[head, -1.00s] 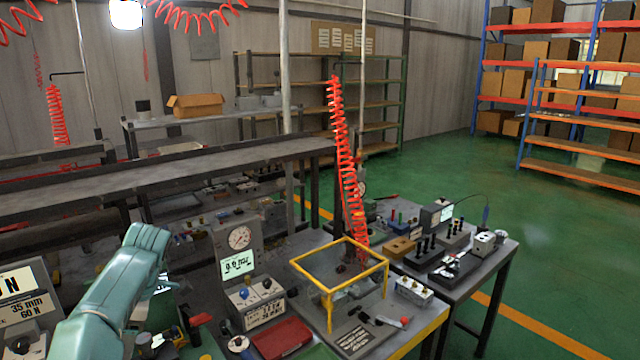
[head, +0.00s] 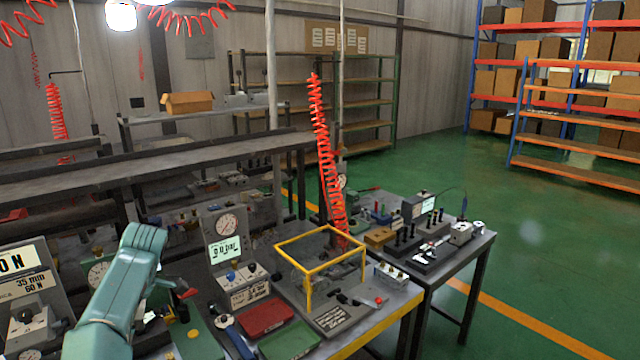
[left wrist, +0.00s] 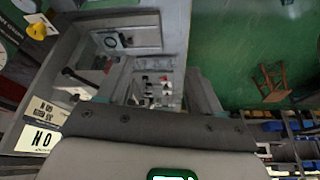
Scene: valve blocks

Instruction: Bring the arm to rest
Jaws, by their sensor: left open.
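My left arm (head: 118,290) rises from the lower left of the head view, teal and bent at the top, in front of the workbench. Its gripper is mostly hidden behind the arm there. In the left wrist view my left gripper (left wrist: 163,88) shows two grey-teal fingers spread apart, with no object held between them. A grey bench surface with small blocks lies beyond the fingers. My right arm and gripper are in neither view.
A yellow frame (head: 308,290), a gauge panel (head: 226,236), a red tray (head: 266,315) and a green tray (head: 290,341) crowd the bench. A red coiled hose (head: 327,150) hangs above. Green floor (head: 540,260) is open at the right. A wooden stool (left wrist: 272,84) stands on it.

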